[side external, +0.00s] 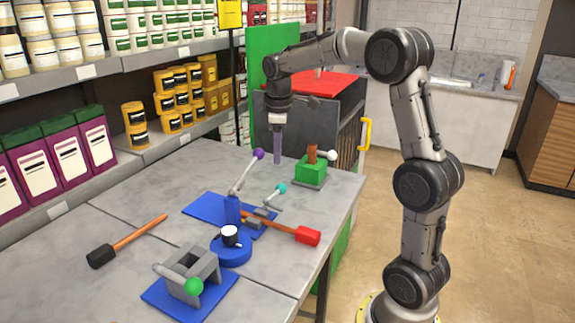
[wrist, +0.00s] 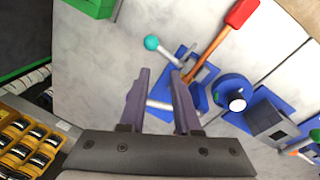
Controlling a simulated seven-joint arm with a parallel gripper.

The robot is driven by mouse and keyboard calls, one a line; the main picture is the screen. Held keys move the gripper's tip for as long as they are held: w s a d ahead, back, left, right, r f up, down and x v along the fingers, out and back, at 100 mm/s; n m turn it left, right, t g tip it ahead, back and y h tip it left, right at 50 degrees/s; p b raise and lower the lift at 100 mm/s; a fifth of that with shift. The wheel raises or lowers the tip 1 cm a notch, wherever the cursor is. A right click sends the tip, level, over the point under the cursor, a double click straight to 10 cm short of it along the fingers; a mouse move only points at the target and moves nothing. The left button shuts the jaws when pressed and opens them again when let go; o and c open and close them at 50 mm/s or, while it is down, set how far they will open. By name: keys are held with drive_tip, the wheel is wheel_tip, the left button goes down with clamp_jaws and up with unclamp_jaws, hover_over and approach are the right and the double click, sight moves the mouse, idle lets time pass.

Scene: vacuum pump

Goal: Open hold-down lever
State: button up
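I cannot tell for sure which lever is the hold-down lever. On the blue base plate (side external: 205,208), a grey lever with a purple ball (side external: 258,154) rises from a blue post (side external: 232,210), tilted up to the right. A lower grey lever on the same plate has a teal ball (side external: 280,189), also in the wrist view (wrist: 151,43). My gripper (side external: 278,160) points down, just right of the purple ball and above the table. In the wrist view its fingers (wrist: 160,72) are apart with nothing held. A grey rod shows beyond them; its purple ball is not distinguishable there.
A red-headed mallet (side external: 307,236) lies by the plate; a black-headed one (side external: 101,256) lies at left. A blue round pump part (side external: 231,252), a grey clamp with a green ball (side external: 193,286) and a green block with a white-ball lever (side external: 311,172) stand around. Shelves line the left.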

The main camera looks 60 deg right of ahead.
sight(276, 194)
drive_tip(key=s, duration=0.1)
drive_tip(key=s+f+y, duration=0.1)
drive_tip(key=shift+s+d+f+m+t+y, duration=0.2)
drive_tip(key=shift+s+m+t+y, duration=0.1)
drive_tip(key=shift+t, duration=0.1)
clamp_jaws()
drive_tip(key=s+d+m+t, duration=0.1)
drive_tip(key=s+d+m, duration=0.2)
drive_tip(key=s+d, duration=0.3)
drive_tip(key=x, duration=0.3)
drive_tip(key=a+x, duration=0.1)
drive_tip(key=x, duration=0.5)
drive_tip(key=shift+s+a, duration=0.1)
drive_tip(key=shift+a, duration=0.25)
drive_tip(key=w, duration=0.1)
drive_tip(key=w+f, duration=0.1)
drive_tip(key=w, duration=0.1)
drive_tip(key=shift+a+f, duration=0.1)
drive_tip(key=shift+f, duration=0.1)
drive_tip(key=shift+w, duration=0.65)
drive_tip(key=shift+w+f+n+y, duration=0.15)
drive_tip(key=shift+w+n+y, duration=0.25)
drive_tip(key=shift+w+n, duration=0.45)
drive_tip(key=shift+w+t, duration=0.15)
drive_tip(key=shift+t, duration=0.15)
